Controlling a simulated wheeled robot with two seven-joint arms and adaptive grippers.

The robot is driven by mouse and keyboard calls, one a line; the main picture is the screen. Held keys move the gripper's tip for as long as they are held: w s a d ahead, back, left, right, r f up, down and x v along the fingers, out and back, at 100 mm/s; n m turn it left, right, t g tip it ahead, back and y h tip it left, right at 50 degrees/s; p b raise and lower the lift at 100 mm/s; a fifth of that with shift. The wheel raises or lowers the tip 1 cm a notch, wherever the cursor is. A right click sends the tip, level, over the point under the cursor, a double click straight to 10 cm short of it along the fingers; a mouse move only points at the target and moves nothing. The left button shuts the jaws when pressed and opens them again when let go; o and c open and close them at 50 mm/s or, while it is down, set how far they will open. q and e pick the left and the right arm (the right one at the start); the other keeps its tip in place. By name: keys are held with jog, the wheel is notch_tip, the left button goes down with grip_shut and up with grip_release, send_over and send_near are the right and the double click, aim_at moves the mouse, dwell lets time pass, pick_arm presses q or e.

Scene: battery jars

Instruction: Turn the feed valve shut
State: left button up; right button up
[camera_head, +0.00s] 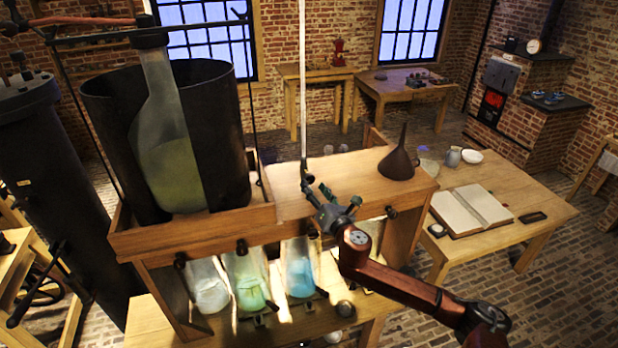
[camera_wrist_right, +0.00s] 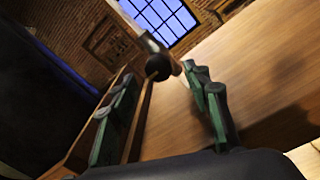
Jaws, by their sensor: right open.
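A thin pale upright pipe (camera_head: 302,80) comes down to a dark fitting (camera_head: 304,168) above the wooden stand's top; I cannot tell for sure whether this is the feed valve. My right gripper (camera_head: 316,187) is just below and to the right of that fitting, fingers toward it. In the right wrist view, the fingers (camera_wrist_right: 165,105) are apart with nothing between their pads. A dark round knob (camera_wrist_right: 158,67) at the pipe's end shows beyond the fingertips, in the gap between them; I see no contact. The valve's setting cannot be read. My left gripper is not in view.
The wooden stand (camera_head: 190,232) carries a dark cut-open vessel (camera_head: 218,130) with a glass flask (camera_head: 170,150) at left and a funnel (camera_head: 398,163) at right. Several glass jars (camera_head: 301,275) stand below. A side table (camera_head: 535,210) holds an open book (camera_head: 470,208).

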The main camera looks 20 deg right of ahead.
aim_at(311, 181)
jog(key=w, duration=0.3)
jog(key=shift+w+a+r+p, duration=0.1)
jog(key=shift+w+a+p, duration=0.2)
jog(key=shift+w+p, duration=0.1)
jog(key=shift+w, duration=0.5)
jog(key=c, duration=1.2)
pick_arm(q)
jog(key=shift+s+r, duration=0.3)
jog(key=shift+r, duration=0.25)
pick_arm(e)
jog(key=shift+o, duration=0.2)
